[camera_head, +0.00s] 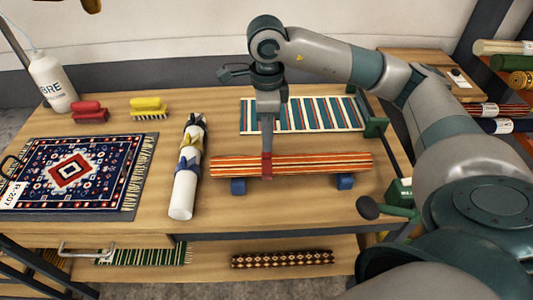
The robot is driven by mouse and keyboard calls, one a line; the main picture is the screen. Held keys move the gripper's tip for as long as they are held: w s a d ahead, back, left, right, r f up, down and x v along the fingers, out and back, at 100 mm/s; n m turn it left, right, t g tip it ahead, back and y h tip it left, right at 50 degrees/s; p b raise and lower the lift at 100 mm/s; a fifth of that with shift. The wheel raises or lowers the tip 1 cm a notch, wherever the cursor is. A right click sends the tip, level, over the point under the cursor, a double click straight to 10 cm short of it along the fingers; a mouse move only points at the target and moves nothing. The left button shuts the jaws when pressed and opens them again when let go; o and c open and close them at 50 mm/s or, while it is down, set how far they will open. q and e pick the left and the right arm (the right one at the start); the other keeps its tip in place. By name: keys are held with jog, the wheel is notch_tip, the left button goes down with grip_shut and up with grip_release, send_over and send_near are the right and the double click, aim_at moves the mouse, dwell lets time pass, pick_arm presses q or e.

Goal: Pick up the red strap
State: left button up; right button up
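The red strap (267,167) is a narrow band across the middle of an orange striped rolled rug (320,164). The roll lies on two blue blocks (345,182) on the wooden table. My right gripper (267,150) points straight down over the roll, with its fingertips at the top of the strap. I see the fingers edge-on, so I cannot tell whether they are open or shut on the strap. My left gripper is not in view.
A white roll with blue and yellow ties (185,182) lies left of the striped roll. A blue striped rug (325,115) lies behind it. A patterned rug (75,172), red brush (90,113), yellow brush (148,108) and white bottle (52,83) are at left.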

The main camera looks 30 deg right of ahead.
aim_at(266, 160)
jog(key=shift+f, duration=0.25)
jog(key=shift+f+p, duration=0.75)
jog(key=shift+p, duration=0.05)
notch_tip(266, 160, down, 2)
jog(key=shift+w+d+f+p, duration=0.1)
jog(key=shift+w+f+p, duration=0.05)
jog(key=shift+p, duration=0.35)
jog(key=shift+f, duration=0.7)
grip_shut()
